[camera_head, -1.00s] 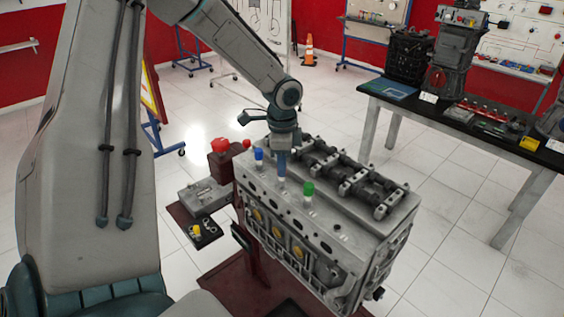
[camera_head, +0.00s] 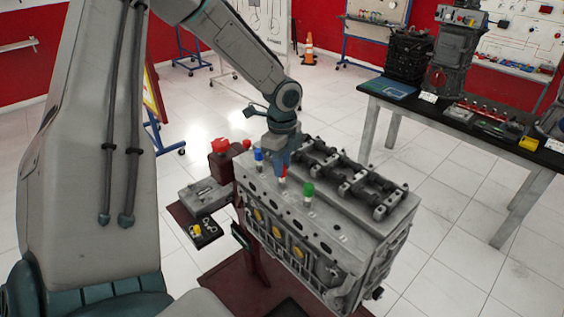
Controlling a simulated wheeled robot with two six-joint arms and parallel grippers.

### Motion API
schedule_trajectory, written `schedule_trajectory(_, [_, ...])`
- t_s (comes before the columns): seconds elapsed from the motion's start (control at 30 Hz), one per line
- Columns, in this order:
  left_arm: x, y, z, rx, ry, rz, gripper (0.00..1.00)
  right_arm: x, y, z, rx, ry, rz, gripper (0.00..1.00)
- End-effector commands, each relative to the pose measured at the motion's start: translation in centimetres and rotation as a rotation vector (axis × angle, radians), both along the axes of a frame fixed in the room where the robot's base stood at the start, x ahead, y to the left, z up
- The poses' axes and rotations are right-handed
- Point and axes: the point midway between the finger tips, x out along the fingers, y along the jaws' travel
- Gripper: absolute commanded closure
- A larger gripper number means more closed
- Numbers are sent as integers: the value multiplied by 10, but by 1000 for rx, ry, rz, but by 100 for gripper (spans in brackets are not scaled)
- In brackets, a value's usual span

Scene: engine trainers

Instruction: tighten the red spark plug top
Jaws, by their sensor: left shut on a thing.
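A grey engine block (camera_head: 330,235) stands on a dark red stand. Along its top edge are a blue spark plug top (camera_head: 259,162), a green spark plug top (camera_head: 308,192) and, between them, the red spark plug top (camera_head: 284,171). My left gripper (camera_head: 281,166) comes down from above and is shut on the red top. Its fingers hide much of the red top, and only a small part shows. The red top is upright in the head between the blue and green ones. How deep it sits cannot be told. My right gripper is not in view.
Camshafts (camera_head: 350,180) run along the engine behind the plugs. A red knob (camera_head: 219,146) and a small tray with a yellow part (camera_head: 197,230) are left of the engine. A black-topped table (camera_head: 450,127) with engine parts stands at the right. Floor between is clear.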

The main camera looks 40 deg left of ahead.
Motion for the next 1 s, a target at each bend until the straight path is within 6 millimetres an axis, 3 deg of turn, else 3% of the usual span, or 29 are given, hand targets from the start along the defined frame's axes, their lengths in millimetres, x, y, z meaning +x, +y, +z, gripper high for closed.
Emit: schedule_trajectory(1.0, [0, 0, 1, -1, -1, -893, 100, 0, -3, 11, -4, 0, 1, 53])
